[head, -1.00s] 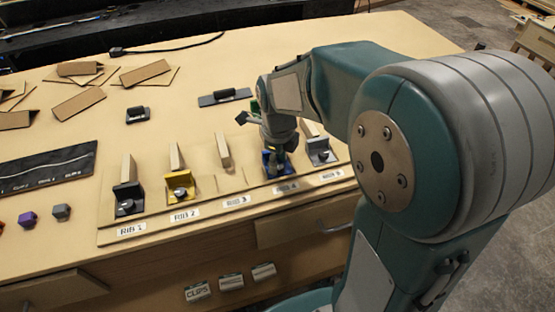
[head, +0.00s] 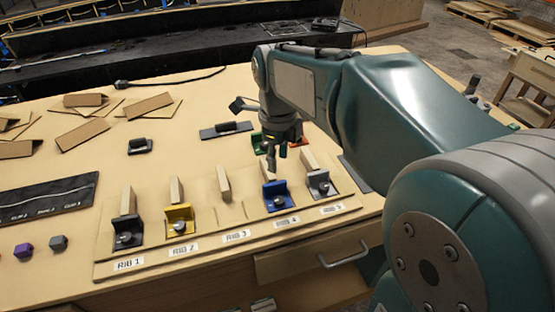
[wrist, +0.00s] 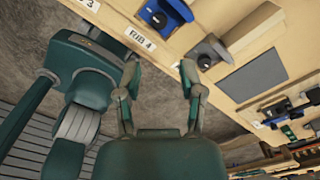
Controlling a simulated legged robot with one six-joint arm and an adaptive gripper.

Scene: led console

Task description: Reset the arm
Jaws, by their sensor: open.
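My gripper (head: 291,152) hangs above the back of the rib board in the head view, close to the blue clip at RIB 4 and apart from it. In the wrist view my gripper (wrist: 160,92) has its two fingers spread with nothing between them. The blue clip (head: 277,198) sits at the RIB 4 position, against a wooden rib; it also shows at the top of the wrist view (wrist: 165,14). My arm is raised, its upper link reaching across the right of the head view.
The rib board (head: 205,250) also holds a black clip (head: 127,232), a yellow clip (head: 180,219) and a grey clip (head: 319,184). RIB 3 has a rib but no clip. Green and orange parts lie behind my gripper. Cardboard pieces (head: 82,133) lie at the back left.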

